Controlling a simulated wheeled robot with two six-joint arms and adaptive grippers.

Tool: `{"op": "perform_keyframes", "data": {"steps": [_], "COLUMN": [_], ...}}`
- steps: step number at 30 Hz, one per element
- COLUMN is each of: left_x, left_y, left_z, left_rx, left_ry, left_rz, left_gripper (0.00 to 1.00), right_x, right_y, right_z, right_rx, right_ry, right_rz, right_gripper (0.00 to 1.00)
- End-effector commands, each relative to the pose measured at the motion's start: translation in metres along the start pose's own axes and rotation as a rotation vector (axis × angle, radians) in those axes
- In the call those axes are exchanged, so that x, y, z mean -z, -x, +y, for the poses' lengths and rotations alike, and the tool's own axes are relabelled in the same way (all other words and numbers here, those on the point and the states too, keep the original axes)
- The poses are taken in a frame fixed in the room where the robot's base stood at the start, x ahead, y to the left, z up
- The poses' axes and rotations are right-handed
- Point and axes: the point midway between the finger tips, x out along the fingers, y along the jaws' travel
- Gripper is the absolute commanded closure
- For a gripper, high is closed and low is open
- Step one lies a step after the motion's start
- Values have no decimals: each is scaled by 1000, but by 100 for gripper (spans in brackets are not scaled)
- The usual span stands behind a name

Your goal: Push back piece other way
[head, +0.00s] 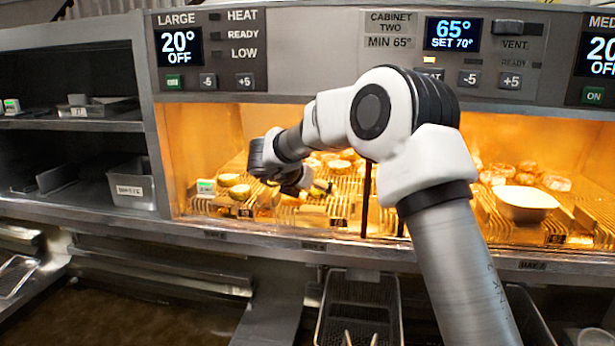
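Round golden-brown pieces (240,192) lie on slotted wire racks inside the lit, orange warming cabinet. Several more pieces (527,173) sit in the right part of the cabinet. My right arm comes in from the lower right and bends over to the left. My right gripper (308,187) is low inside the cabinet opening, just right of the pieces at the left. Its fingers are small and partly hidden by the wrist, so I cannot tell whether they are open or touch a piece. My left gripper is out of view.
A white tray (525,201) stands in the cabinet at the right. The control panel (345,55) hangs above the opening. A metal bin (131,185) sits on the left shelf. A fryer basket (360,310) is below the front ledge.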

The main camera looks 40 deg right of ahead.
Motion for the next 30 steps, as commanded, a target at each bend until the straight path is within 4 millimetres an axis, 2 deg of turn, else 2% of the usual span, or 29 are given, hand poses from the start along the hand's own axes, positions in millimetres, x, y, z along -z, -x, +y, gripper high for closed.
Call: {"op": "perform_keyframes", "data": {"steps": [4, 11, 12, 14, 15, 16, 30], "left_x": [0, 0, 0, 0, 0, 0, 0], "left_y": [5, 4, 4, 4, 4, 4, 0], "left_z": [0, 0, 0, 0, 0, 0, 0], "left_rx": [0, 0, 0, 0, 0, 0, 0], "left_ry": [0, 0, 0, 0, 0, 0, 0], "left_rz": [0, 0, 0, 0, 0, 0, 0], "left_gripper": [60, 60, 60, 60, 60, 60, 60], "right_x": [0, 1, 0, 0, 0, 0, -2], "right_y": [-11, -12, -12, -12, -12, -12, -18], "right_z": [0, 0, 0, 0, 0, 0, -3], "right_rx": [1, 0, 0, 0, 0, 0, -2], "right_ry": [-1, 0, 0, 0, 0, 0, 2], "right_rz": [0, 0, 0, 0, 0, 0, 1], "right_gripper": [20, 20, 23, 44, 59, 67, 67]}}
